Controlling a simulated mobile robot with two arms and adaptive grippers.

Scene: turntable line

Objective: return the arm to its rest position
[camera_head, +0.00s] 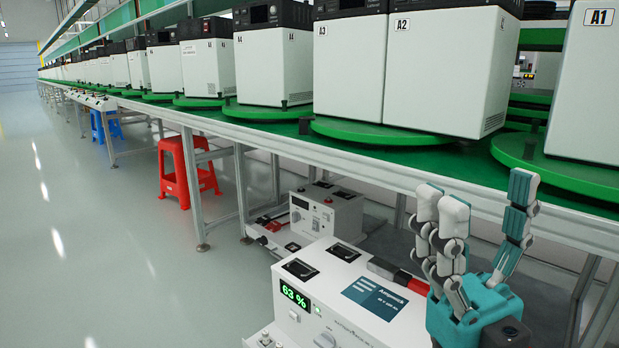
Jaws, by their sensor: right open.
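My right gripper (484,222) is at the lower right, in front of the line's edge. It is teal with grey-white finger pads, its fingers point up and are spread apart, and nothing is between them. A white power unit (330,290) with a green "63 %" display stands just left of the gripper, and the gripper's body overlaps its right end in the picture. I cannot tell whether they touch. My left gripper is not in view.
White boxes marked A3 (346,70), A2 (440,75) and A1 (590,85) stand on green turntables along the line. A second unit (326,212) stands below it. Red (187,165) and blue (104,125) stools stand farther off. The floor at left is clear.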

